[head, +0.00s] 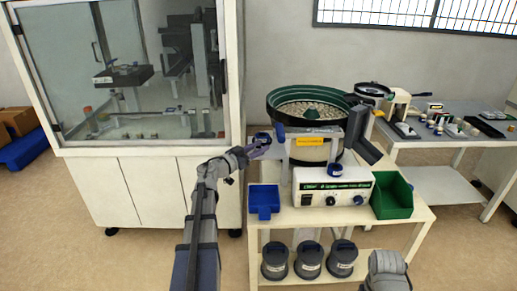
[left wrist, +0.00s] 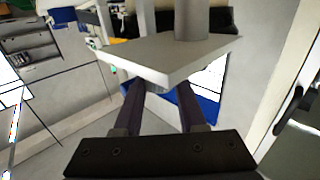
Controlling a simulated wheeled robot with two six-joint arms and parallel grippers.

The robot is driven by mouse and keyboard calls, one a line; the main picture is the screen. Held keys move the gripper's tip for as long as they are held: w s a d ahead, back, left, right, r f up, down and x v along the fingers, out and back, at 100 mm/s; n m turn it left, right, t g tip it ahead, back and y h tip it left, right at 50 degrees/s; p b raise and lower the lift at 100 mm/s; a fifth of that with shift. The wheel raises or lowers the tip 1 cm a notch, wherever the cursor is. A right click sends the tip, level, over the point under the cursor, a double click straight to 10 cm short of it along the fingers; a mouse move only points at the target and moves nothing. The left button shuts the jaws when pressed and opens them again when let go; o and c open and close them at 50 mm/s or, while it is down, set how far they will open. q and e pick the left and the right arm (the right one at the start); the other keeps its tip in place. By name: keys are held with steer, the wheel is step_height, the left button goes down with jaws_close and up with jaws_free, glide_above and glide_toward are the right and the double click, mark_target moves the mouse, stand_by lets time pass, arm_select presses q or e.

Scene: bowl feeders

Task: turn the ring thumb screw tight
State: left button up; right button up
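The ring thumb screw appears to be the small dark blue part (head: 263,136) at the left side of the bowl feeder (head: 312,112), by a grey bracket. My left gripper (head: 260,146) is right at this part, from the front left. In the left wrist view, the two fingers (left wrist: 160,92) stand apart and reach under a pale grey plate (left wrist: 170,55). The plate hides the fingertips. A small purple-blue bit shows between them, but I cannot tell whether they touch it. Only a grey piece of my right arm shows at the lower right of the head view; its gripper is not visible.
The feeder stands on a cart with a control box (head: 332,190), a blue bin (head: 263,199) and a green bin (head: 393,196). Several dark jars (head: 308,260) stand on the lower shelf. A glass-fronted cabinet (head: 130,90) is on the left, a side table (head: 447,143) on the right.

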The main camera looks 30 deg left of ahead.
arm_select(q)
steer(key=o, duration=0.4)
steer(key=shift+v, duration=3.85)
